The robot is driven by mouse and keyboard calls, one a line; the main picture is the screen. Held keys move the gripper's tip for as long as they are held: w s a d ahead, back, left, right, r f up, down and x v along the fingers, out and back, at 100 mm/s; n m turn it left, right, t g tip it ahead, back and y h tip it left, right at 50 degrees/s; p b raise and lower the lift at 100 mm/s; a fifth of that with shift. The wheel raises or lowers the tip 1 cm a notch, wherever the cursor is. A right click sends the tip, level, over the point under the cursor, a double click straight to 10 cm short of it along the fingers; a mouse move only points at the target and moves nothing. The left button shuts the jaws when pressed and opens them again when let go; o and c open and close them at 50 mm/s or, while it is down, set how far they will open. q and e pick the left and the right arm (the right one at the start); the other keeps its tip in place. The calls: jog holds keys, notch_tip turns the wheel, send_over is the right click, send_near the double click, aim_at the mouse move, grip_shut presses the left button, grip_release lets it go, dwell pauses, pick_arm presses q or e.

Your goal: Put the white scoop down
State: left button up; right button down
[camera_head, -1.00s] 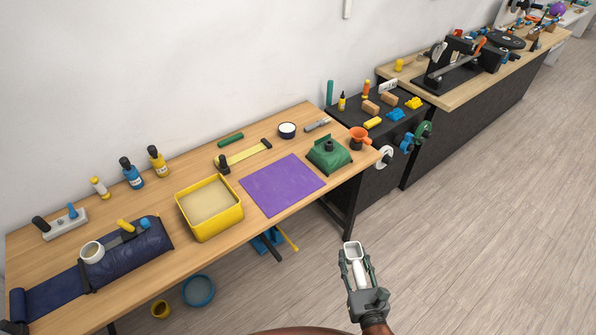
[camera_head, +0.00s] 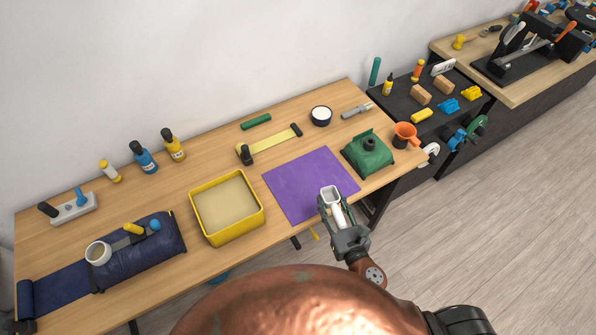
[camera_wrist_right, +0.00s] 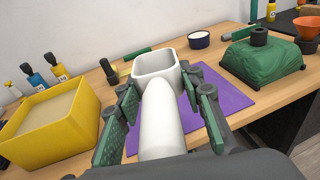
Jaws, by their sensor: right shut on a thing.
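The white scoop (camera_head: 331,195) is in my right gripper (camera_head: 338,213), whose fingers are shut on its handle. In the head view the scoop appears over the front right part of the purple mat (camera_head: 297,187). In the right wrist view the scoop (camera_wrist_right: 158,100) points away from me, its open bowl at the far end, between the green-padded fingers (camera_wrist_right: 160,112). The purple mat (camera_wrist_right: 232,101) shows behind and below it. I cannot tell the exact height above the mat. My left gripper is not in view.
A yellow sand tray (camera_head: 258,222) stands left of the mat and a green covered object (camera_head: 367,154) right of it. A white-topped cup (camera_head: 321,116) and a yellow strip tool (camera_head: 270,142) lie behind. The mat's visible surface is clear.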

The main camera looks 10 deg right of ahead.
jog(key=w+a+f+n+y, duration=0.1)
jog(key=w+a+n+y, duration=0.1)
jog(key=a+y, duration=0.15)
jog(key=b, duration=0.3)
send_over(315, 188)
jog(key=s, duration=0.2)
jog(key=shift+n+g, duration=0.3)
jog(key=shift+g, duration=0.1)
jog(key=f, duration=0.9)
jog(key=shift+w+a+f, duration=0.15)
jog(key=shift+w+a, duration=0.1)
jog(key=shift+w+d+f, duration=0.15)
jog(key=shift+w+f, duration=0.25)
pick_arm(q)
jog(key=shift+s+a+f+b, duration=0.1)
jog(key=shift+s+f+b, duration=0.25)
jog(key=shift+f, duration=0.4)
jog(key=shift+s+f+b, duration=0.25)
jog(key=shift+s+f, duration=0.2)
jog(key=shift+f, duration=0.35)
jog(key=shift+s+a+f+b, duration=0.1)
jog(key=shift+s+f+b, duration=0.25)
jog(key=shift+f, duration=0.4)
pick_arm(e)
jog(key=shift+w+d+f, duration=0.1)
jog(key=shift+w+f, duration=0.05)
jog(key=shift+f, duration=0.8)
jog(key=shift+w+f, duration=0.15)
jog(key=shift+f, duration=0.8)
